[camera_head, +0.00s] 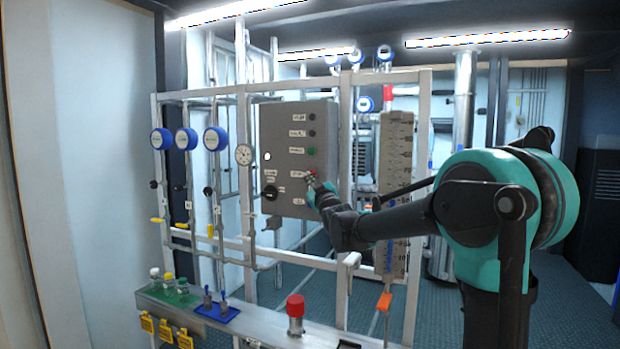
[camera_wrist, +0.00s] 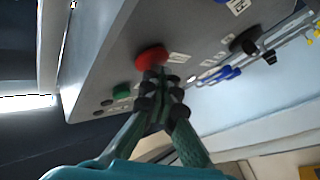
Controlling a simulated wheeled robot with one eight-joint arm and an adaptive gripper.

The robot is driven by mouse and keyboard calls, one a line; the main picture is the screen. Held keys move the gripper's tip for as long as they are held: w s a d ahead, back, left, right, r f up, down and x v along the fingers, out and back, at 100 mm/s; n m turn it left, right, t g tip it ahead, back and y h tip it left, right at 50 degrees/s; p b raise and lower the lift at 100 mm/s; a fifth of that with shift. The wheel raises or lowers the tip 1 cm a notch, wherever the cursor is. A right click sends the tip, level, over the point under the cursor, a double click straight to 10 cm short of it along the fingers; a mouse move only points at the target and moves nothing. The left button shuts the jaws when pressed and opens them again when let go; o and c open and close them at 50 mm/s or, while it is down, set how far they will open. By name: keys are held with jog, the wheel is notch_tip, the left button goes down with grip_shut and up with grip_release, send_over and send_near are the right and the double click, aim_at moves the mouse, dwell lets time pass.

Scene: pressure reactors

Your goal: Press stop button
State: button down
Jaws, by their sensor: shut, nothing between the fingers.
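The red stop button (camera_head: 311,173) is on the front of the grey control box (camera_head: 290,125), below a green button (camera_head: 311,152). In the wrist view the red button (camera_wrist: 151,57) is a round red cap on the panel, partly covered by my fingertips. My gripper (camera_head: 315,181) is shut and empty, its fingers pointing at the red button. In the wrist view my gripper's tips (camera_wrist: 162,74) overlap the button's lower edge. I cannot tell whether they touch it or whether it is pressed in.
A black rotary knob (camera_head: 270,192) is lower left on the box, and the green button (camera_wrist: 121,92) shows beside the red one. A white pipe frame (camera_head: 246,215) surrounds the box. A bench (camera_head: 257,327) in front carries a red-capped fitting (camera_head: 295,306). A ruled vertical column (camera_head: 394,190) stands right.

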dwell(0.4)
jog(key=shift+s+a, duration=0.3)
jog(key=shift+s, duration=0.55)
jog(key=shift+s, duration=0.1)
jog(key=s, duration=0.1)
jog(key=s+a, duration=0.1)
jog(key=s, duration=0.2)
jog(key=shift+s+a, duration=0.25)
jog(key=shift+a, duration=0.1)
dwell(0.3)
